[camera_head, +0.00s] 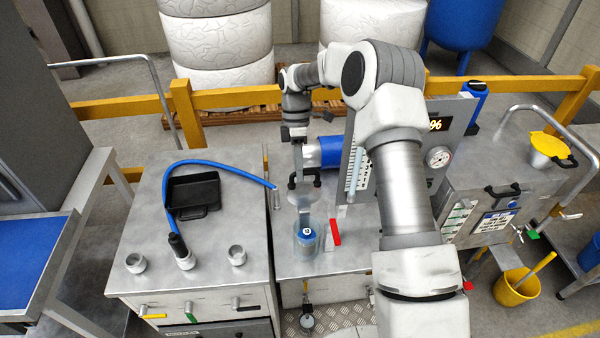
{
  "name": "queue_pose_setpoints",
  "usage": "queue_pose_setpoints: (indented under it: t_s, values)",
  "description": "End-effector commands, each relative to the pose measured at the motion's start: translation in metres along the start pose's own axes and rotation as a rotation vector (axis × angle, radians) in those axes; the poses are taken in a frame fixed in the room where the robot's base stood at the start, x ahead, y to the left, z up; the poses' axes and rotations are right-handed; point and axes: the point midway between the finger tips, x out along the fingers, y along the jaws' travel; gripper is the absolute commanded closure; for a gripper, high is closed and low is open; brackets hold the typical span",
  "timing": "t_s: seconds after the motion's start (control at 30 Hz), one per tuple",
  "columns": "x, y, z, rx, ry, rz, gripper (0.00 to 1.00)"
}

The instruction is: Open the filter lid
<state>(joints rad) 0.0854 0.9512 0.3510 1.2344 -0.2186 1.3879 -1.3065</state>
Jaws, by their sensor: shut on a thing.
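My gripper (302,178) points down over the middle bench, between the left cabinet and the gauge panel. It is shut on what looks like the filter lid (305,197), a pale, partly see-through piece. The filter housing (307,246) is a clear cup on the bench just in front of and below it, with a blue-topped cartridge (307,234) inside. The lid seems to be above and behind the cup's mouth; any contact between them is too small to tell. The gripper partly hides the lid's top.
A red-handled valve (335,232) stands right of the housing. A blue cylinder (331,151) and the gauge panel (440,140) are close by on the right. A blue hose (215,163) and black tray (193,194) lie on the left cabinet (135,225).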

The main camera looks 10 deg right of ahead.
Motion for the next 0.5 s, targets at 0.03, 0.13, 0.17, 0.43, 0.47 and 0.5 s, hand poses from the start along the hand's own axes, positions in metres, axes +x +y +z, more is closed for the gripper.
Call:
queue_pose_setpoints:
  t_s: [0.03,0.13,0.17,0.43,0.47,0.5]
  values:
    - [0.004,0.004,0.001,0.001,-0.002,-0.021,1.0]
    - [0.003,0.008,0.001,0.001,-0.002,-0.053,1.0]
    - [0.002,0.009,0.001,0.001,-0.001,-0.061,1.0]
    - [-0.001,0.02,0.001,0.001,-0.002,-0.133,1.0]
    - [-0.001,0.021,0.001,0.001,-0.002,-0.14,1.0]
    - [-0.001,0.022,0.001,0.002,-0.002,-0.148,1.0]
